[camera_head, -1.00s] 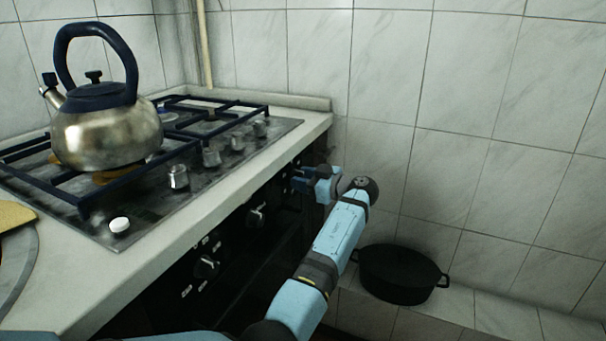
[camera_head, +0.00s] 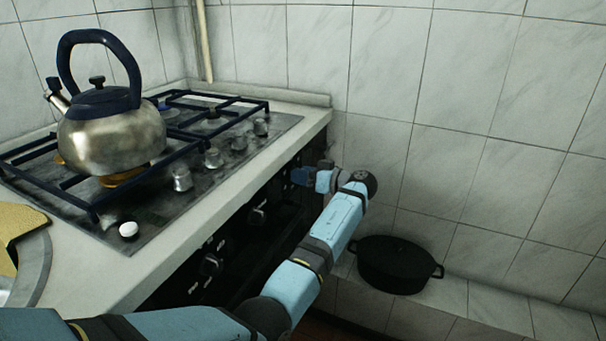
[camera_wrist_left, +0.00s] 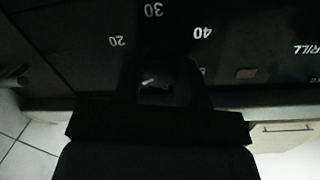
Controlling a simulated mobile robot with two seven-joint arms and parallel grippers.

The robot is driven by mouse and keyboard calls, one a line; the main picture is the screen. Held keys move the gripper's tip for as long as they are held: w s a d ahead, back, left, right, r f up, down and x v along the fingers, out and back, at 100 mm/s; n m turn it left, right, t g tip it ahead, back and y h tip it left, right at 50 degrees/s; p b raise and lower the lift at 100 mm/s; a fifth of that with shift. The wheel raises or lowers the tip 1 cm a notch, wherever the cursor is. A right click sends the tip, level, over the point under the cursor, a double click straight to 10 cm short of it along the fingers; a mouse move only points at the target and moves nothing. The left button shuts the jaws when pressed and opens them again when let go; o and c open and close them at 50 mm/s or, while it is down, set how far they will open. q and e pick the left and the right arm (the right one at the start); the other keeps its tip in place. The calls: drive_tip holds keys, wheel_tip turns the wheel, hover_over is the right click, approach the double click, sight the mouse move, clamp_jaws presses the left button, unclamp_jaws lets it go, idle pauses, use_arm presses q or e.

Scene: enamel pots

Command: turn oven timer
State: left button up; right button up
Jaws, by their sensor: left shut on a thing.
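The oven timer is a dark knob (camera_wrist_left: 158,84) on the black oven front. The printed numbers 20, 30 and 40 show around it in the left wrist view, with a small pale mark on the knob. My left gripper (camera_head: 301,176) is at the far right end of the oven panel (camera_head: 232,240) in the head view. In the left wrist view its dark fingers (camera_wrist_left: 160,88) are shut on the timer knob. The fingers and the dim light hide most of the knob, so its exact setting is hard to read. My right gripper is not in view.
A steel kettle (camera_head: 112,140) stands on the gas hob (camera_head: 160,222). Other oven knobs (camera_head: 210,264) sit along the panel to the left of my gripper. A black pot (camera_head: 396,268) rests on a low tiled ledge at the right. A tiled wall (camera_head: 480,120) is behind.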

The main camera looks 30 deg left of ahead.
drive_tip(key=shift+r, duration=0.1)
use_arm(q)
drive_tip(key=o, duration=0.9)
drive_tip(key=d, duration=0.4)
drive_tip(key=d+p, duration=0.1)
drive_tip(key=d, duration=0.4)
drive_tip(key=d+r+p, duration=0.1)
drive_tip(key=d, duration=0.4)
drive_tip(key=shift+w+r, duration=0.1)
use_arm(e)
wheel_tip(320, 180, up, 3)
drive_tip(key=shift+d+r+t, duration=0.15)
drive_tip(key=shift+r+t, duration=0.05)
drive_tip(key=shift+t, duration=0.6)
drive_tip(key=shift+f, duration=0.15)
